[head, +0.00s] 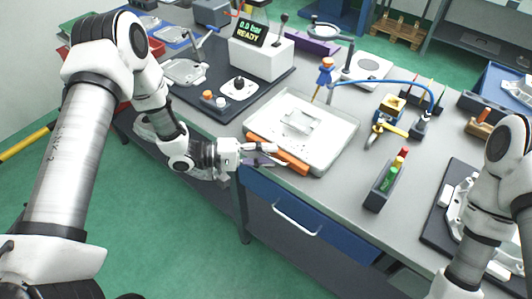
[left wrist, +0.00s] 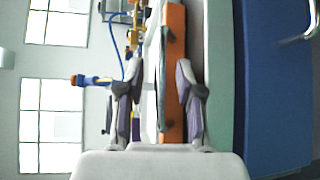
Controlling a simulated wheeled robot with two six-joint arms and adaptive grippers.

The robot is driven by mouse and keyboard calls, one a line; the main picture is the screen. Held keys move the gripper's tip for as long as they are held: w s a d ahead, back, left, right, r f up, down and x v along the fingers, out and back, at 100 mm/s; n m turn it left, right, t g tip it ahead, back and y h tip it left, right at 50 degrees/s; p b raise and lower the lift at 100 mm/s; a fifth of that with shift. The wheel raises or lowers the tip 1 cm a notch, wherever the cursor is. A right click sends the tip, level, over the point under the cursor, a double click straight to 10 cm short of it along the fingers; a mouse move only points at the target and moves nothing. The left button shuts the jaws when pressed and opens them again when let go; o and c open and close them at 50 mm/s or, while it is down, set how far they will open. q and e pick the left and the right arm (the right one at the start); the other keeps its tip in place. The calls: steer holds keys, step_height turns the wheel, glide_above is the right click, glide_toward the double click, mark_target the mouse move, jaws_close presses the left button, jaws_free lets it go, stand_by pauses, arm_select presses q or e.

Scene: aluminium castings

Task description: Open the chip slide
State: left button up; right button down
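A shallow pale metal tray (head: 335,142) sits at the table's front edge. An orange bar (head: 292,163) runs along its front side; I take this to be the chip slide, but the frames do not settle it. My left gripper (head: 279,154) is at the bar's front, partly covering it in the head view. In the left wrist view the orange bar (left wrist: 174,60) runs between the two spread fingers of my left gripper (left wrist: 160,92), with gaps on both sides. Contact is not visible. My right gripper is outside both views.
A blue drawer (head: 320,222) with a pale handle is below the tray. A grey holder (head: 383,187) with coloured pieces stands to the right. A control box (head: 262,55) reading READY stands behind, left. An orange-and-blue tool (head: 325,72) stands behind the tray.

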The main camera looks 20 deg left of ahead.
arm_select(q)
steer(key=shift+a, duration=0.1)
jaws_close()
steer(key=shift+s, duration=0.1)
steer(key=s+a+p, duration=0.2)
steer(key=s+p, duration=0.1)
steer(key=s, duration=0.3)
